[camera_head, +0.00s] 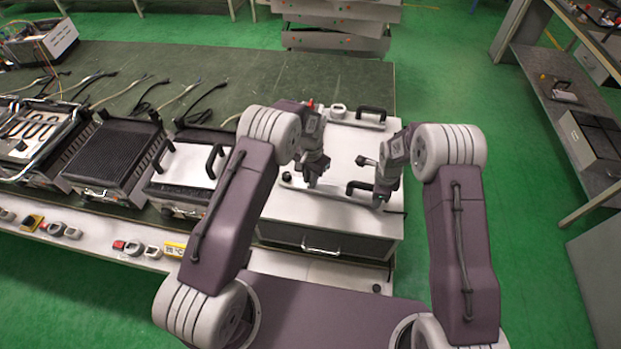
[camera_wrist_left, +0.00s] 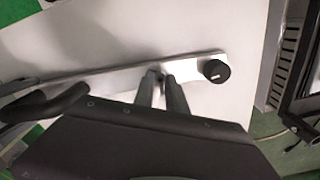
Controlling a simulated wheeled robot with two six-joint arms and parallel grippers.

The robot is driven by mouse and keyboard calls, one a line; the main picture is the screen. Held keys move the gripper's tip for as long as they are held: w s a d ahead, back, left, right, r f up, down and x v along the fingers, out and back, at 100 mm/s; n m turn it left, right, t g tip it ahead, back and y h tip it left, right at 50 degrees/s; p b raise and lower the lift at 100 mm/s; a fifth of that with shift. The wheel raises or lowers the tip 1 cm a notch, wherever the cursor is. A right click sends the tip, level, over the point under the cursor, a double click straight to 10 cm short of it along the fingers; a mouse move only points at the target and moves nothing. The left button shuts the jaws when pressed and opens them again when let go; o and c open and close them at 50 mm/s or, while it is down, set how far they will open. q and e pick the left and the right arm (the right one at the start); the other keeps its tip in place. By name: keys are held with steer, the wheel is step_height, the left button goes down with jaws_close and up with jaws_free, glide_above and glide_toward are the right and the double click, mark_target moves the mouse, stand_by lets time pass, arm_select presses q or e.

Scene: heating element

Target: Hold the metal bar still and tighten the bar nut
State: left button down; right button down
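The metal bar lies on the white top of the appliance (camera_head: 340,150). In the left wrist view the bar (camera_wrist_left: 192,73) is a pale flat strip with a black round knob (camera_wrist_left: 216,71) at its right end. My left gripper (camera_head: 316,181) points down at the bar, beside the knob. In the left wrist view its fingers (camera_wrist_left: 161,75) are close together over the bar, with a narrow dark gap; whether they hold anything is unclear. My right gripper (camera_head: 378,201) is low at the right end of the front bar, near a black handle (camera_head: 358,187); its fingertips are unclear. I cannot make out the bar nut.
A second black handle (camera_head: 371,112) and a white-rimmed knob (camera_head: 338,110) are at the back of the appliance top. Similar appliances (camera_head: 110,150) stand to the left on the green table (camera_head: 270,75). Small parts lie along the table's front ledge (camera_head: 95,238).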

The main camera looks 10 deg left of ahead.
arm_select(q)
steer(key=shift+m, duration=0.3)
steer(key=m, duration=0.3)
steer(key=shift+d+m, duration=0.1)
steer(key=shift+m, duration=0.2)
steer(key=m, duration=0.3)
steer(key=shift+s+m, duration=0.1)
steer(key=shift+m, duration=0.3)
steer(key=m, duration=0.7)
steer(key=shift+s, duration=0.15)
steer(key=m, duration=0.3)
steer(key=shift+s+m, duration=0.1)
steer(key=shift+m, duration=0.3)
steer(key=m, duration=0.3)
steer(key=shift+m+t, duration=0.3)
steer(key=m, duration=0.4)
steer(key=shift+s+f, duration=0.1)
steer(key=shift+m, duration=1.8)
